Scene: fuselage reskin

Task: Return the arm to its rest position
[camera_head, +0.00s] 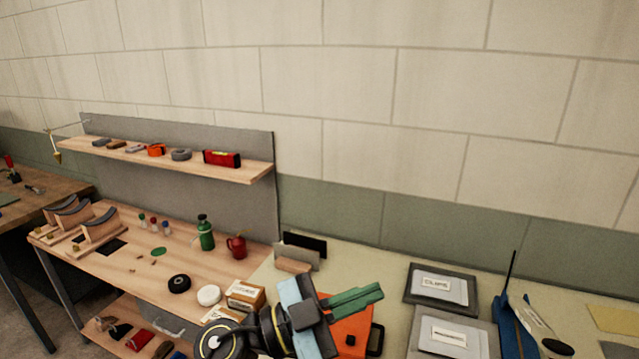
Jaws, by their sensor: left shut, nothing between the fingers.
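My left arm comes in at the bottom centre of the head view. Its gripper (376,291) has green fingers that point to the right. The fingers are shut together with nothing between them. The gripper is over the left end of the pale green bench top, in front of an orange object (355,328), which it partly hides. I cannot tell whether it touches that object. My right gripper is not in view.
Two grey trays with labels (412,297) lie right of the gripper, near a blue object with a thin black rod (511,325). A wooden bench (135,262) at left holds a green bottle (205,233), a red can (236,246) and a cardboard box (245,294).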

